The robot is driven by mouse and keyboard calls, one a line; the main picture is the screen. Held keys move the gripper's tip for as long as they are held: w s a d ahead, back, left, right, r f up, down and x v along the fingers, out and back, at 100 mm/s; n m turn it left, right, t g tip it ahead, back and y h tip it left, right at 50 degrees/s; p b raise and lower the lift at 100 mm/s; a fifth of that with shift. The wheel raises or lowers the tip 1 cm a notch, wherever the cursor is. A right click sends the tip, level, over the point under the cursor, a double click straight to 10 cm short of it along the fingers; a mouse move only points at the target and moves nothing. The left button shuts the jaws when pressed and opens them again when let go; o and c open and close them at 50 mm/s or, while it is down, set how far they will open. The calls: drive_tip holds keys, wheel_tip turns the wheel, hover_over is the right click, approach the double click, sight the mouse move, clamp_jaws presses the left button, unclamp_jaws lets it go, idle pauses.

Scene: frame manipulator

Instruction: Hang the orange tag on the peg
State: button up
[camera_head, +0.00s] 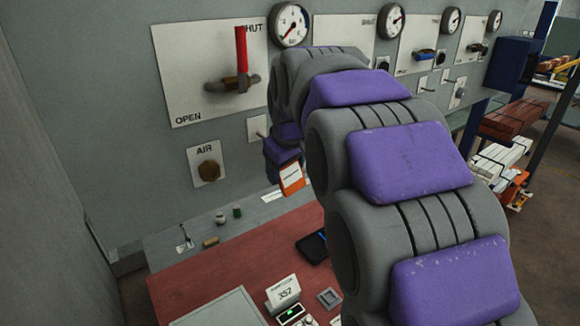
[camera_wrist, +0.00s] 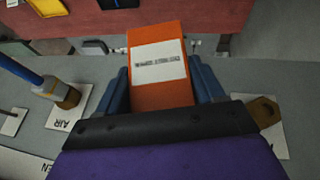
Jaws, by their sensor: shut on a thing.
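The orange tag (camera_head: 291,178) with a white printed label hangs below my gripper (camera_head: 284,160) in the head view, in front of the grey wall panel and above the red bench. In the wrist view my gripper (camera_wrist: 160,72) has its two blue fingers closed on both sides of the orange tag (camera_wrist: 155,95), its label facing the camera. A small white plate (camera_head: 256,128) with a short pin-like fitting is on the wall just left of my arm; I cannot tell whether it is the peg. The tag appears free of the wall. My arm hides part of the panel.
A red-handled valve (camera_head: 237,75) and a brass AIR fitting (camera_head: 208,172) stick out of the wall at left.

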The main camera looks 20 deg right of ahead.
drive_tip(key=w, duration=0.1)
drive_tip(key=w+a+p, duration=0.1)
drive_tip(key=w, duration=0.3)
drive_tip(key=shift+w+a+f, duration=0.1)
drive_tip(key=shift+a+f, duration=0.2)
drive_tip(key=shift+a, duration=0.1)
